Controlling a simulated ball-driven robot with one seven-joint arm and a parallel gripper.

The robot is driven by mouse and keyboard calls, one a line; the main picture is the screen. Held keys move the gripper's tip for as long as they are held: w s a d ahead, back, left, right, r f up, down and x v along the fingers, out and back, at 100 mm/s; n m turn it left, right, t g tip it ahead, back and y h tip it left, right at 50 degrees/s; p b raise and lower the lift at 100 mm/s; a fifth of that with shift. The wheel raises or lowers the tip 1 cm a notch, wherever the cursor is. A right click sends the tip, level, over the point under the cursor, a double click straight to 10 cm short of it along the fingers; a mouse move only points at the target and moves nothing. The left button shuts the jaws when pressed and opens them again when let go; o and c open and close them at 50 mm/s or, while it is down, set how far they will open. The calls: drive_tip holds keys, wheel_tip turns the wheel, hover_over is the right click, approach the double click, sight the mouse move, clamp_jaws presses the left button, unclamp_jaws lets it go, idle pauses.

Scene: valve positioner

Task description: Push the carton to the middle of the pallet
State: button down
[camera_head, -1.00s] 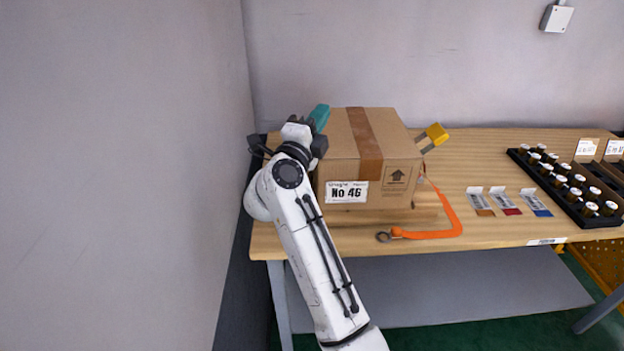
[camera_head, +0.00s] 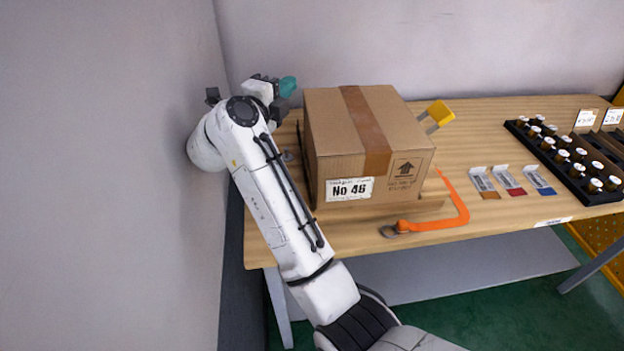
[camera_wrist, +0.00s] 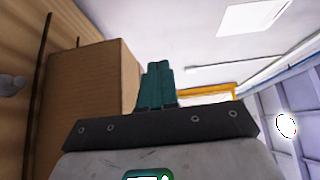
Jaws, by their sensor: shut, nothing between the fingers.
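The carton (camera_head: 330,155) is a brown taped box labelled "No 46". It sits upright on a low wooden pallet (camera_head: 430,204), whose front edge and right front corner show below it. Most of the pallet is hidden, so I cannot tell how well centred the carton is. My gripper (camera_head: 288,87) has teal fingers, shut and empty, to the left of the carton near its back left side, with a small gap visible. In the wrist view the shut fingers (camera_wrist: 158,85) point past the carton (camera_wrist: 95,95), which stands to their left.
An orange strap (camera_head: 440,224) with a metal ring lies right of the pallet. Coloured cards (camera_head: 510,182) and a black rack of bottles (camera_head: 565,155) are farther right. A wall is close on the left.

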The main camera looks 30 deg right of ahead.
drive_tip(key=s+a+p, duration=0.3)
drive_tip(key=s+p, duration=0.1)
drive_tip(key=s, duration=1.5)
approach(314, 157)
drive_tip(key=d, duration=0.1)
drive_tip(key=s+d, duration=0.1)
drive_tip(key=d, duration=0.2)
drive_tip(key=shift+s+d, duration=0.3)
drive_tip(key=shift+s, duration=0.1)
drive_tip(key=shift+f, duration=0.3)
drive_tip(key=shift+w+d, duration=0.1)
drive_tip(key=shift+w, duration=0.4)
drive_tip(key=shift+w+r, duration=0.15)
drive_tip(key=shift+w, duration=0.25)
drive_tip(key=w, duration=0.1)
drive_tip(key=w+p, duration=0.1)
drive_tip(key=w, duration=0.2)
drive_tip(key=shift+w+d, duration=0.5)
